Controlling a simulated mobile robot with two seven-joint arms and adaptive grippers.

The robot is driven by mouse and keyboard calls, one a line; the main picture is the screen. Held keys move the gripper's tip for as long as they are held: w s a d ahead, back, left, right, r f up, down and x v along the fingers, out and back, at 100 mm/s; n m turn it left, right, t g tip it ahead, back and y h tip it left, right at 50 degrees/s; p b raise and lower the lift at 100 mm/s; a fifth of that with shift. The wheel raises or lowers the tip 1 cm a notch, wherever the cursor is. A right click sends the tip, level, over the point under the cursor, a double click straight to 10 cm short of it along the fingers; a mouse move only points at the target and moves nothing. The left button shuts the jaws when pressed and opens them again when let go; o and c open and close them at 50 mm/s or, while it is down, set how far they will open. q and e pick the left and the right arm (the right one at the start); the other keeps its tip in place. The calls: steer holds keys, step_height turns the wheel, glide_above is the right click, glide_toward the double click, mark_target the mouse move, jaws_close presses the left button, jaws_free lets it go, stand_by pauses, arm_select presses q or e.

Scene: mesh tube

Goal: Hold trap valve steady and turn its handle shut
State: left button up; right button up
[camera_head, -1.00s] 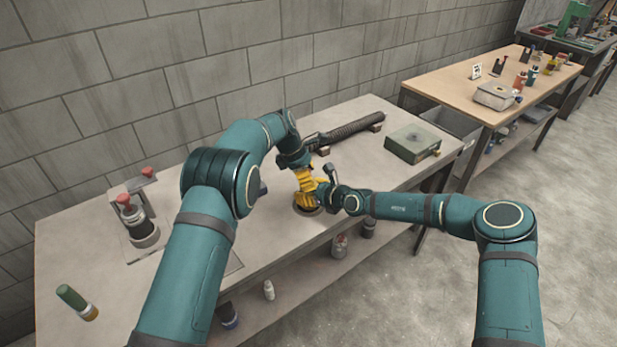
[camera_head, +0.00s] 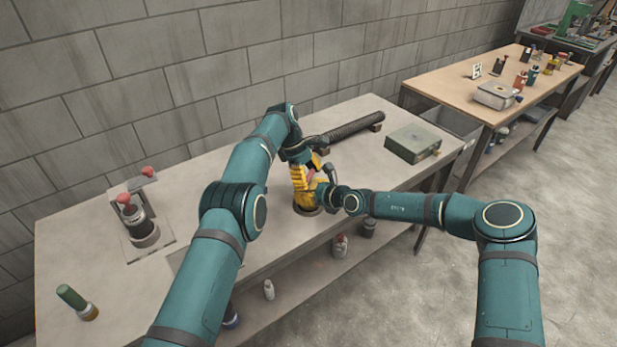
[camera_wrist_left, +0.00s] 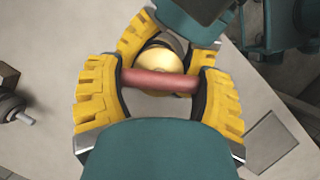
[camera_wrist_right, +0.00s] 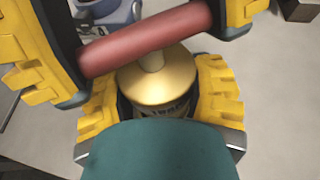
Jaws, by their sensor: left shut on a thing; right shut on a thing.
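The trap valve has a brass body (camera_wrist_right: 160,82) and a red bar handle (camera_wrist_right: 145,42) across its top. The handle also shows in the left wrist view (camera_wrist_left: 160,82), with the brass top (camera_wrist_left: 158,58) behind it. My left gripper (camera_head: 302,180) is shut on the red handle, one yellow finger at each end of the bar. My right gripper (camera_wrist_right: 160,105) is shut around the brass body just below the handle. In the head view the grippers hide most of the valve. Its lower end is hidden.
A dark round base (camera_head: 308,210) is under the grippers on the grey bench (camera_head: 100,225). A black mesh tube (camera_head: 345,131) lies behind.

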arm_select(q)
steer(key=shift+d, duration=0.15)
steer(key=o, duration=1.1)
steer(key=shift+o, duration=0.2)
steer(key=n+t, duration=0.2)
steer(key=n, duration=0.3)
steer(key=shift+n, duration=0.3)
steer(key=v, duration=1.2)
steer(key=shift+a, duration=0.4)
steer(key=shift+s+f, duration=0.1)
steer(key=shift+s, duration=0.05)
